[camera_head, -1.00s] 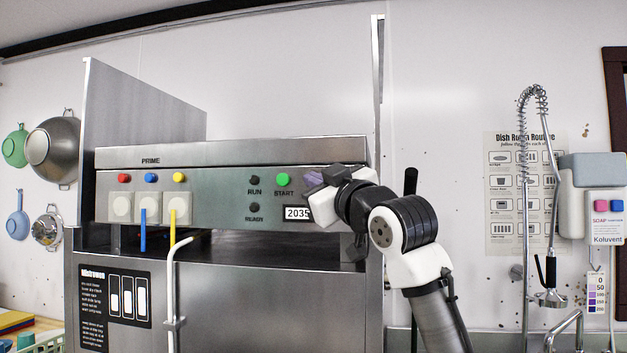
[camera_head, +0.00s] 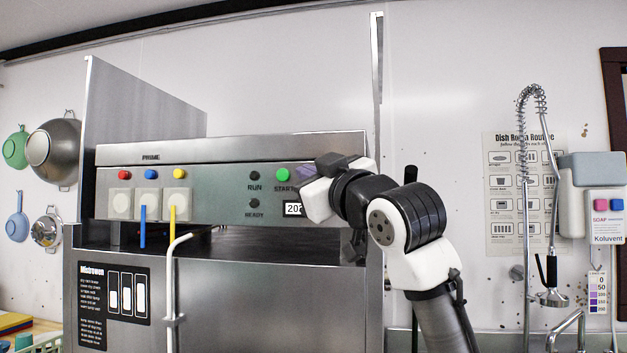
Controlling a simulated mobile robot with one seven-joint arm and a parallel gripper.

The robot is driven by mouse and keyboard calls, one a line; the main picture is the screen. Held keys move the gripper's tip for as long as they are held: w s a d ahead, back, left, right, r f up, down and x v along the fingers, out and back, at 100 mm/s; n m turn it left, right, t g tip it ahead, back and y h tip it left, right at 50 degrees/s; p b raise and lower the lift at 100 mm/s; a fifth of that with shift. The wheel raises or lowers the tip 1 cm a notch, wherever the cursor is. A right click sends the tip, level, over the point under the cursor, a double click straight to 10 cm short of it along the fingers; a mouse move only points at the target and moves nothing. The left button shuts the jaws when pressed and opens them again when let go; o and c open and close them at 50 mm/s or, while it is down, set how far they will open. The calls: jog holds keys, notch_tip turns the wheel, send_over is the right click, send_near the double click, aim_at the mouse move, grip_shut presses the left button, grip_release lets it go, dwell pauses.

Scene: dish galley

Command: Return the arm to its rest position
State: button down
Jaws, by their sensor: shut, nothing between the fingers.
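My arm rises from the bottom right of centre and bends left in front of the dish machine's control panel (camera_head: 225,203). My gripper (camera_head: 308,183) is at the panel's right end, just right of the green START button (camera_head: 282,175). It is shut, with nothing seen in it. It covers part of the START label and the right part of the number display (camera_head: 293,209). Whether it touches the panel cannot be told.
A white bent pipe (camera_head: 172,285) stands before the machine. A tall metal post (camera_head: 377,90) is behind my arm. A spray hose (camera_head: 549,180) and soap dispenser (camera_head: 606,216) are at right. The wall between arm and hose is mostly clear.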

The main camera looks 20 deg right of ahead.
jog(key=shift+s+a, duration=0.5)
jog(key=shift+s, duration=0.25)
